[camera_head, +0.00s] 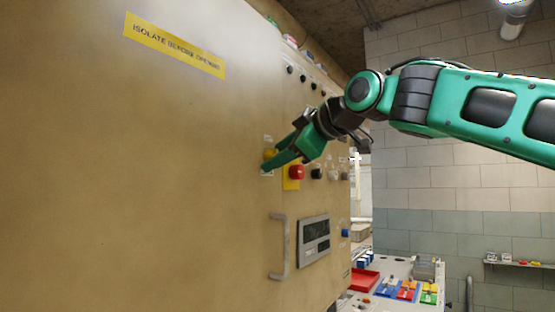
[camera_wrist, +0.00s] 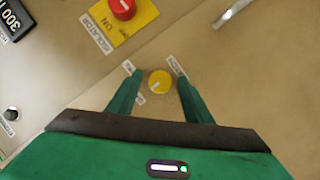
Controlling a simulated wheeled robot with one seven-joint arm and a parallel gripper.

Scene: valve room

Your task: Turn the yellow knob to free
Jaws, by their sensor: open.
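The yellow knob (camera_wrist: 160,82) is on the tan cabinet face, with a pale pointer line on it and small white labels around it. In the wrist view it lies between the tips of my gripper (camera_wrist: 157,84), which is open, one green finger on each side with a gap to the knob. In the head view my gripper (camera_head: 275,158) reaches the cabinet face, and the yellow knob (camera_head: 270,154) shows partly behind the fingers. The label wording is too small to read.
A red button (camera_wrist: 123,8) on a yellow plate sits close to the knob. The cabinet also has a metal handle (camera_head: 285,247), a display panel (camera_head: 314,240) and a black knob (camera_head: 317,174). A bench with a red tray (camera_head: 364,280) stands beyond.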

